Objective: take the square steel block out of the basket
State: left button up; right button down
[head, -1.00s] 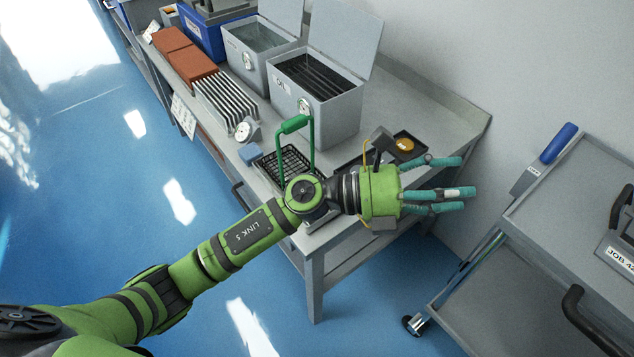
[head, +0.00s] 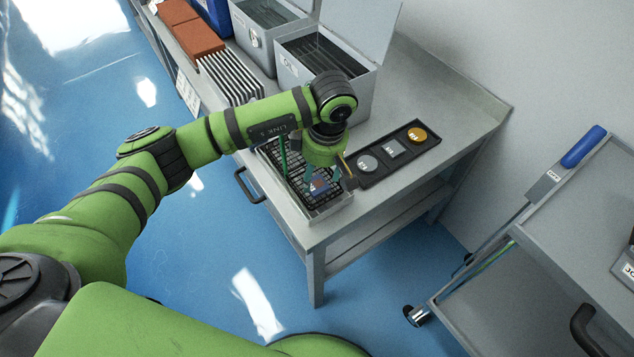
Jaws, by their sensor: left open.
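The black wire basket (head: 335,208) sits in a pale tray at the table's front corner, with its green handle (head: 283,160) upright. My left gripper (head: 315,182) is open and points down into the basket; its teal fingers are partly hidden by its own green body. A small bluish and brown piece (head: 320,186) shows between the fingers; I cannot tell whether it is the square steel block or whether the fingers touch it. A square silver piece (head: 393,148) shows in the middle of a black tray beside the basket. My right gripper is not in view.
The black tray (head: 372,179) also has a round silver piece (head: 367,163) and a round brass piece (head: 417,135). Grey open-lidded boxes (head: 350,105), a white finned rack (head: 230,78) and orange-brown blocks (head: 196,42) stand behind. A grey cart (head: 560,215) stands at the right.

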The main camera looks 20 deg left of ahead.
aim_at(317, 184)
pick_arm(q)
notch_tip(317, 184, down, 3)
jog(key=shift+f, duration=0.2)
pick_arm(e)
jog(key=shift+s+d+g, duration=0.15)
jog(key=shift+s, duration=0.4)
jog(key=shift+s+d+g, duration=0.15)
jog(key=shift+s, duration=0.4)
pick_arm(q)
jog(key=shift+c, duration=0.5)
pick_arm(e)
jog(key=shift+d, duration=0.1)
pick_arm(q)
grip_shut()
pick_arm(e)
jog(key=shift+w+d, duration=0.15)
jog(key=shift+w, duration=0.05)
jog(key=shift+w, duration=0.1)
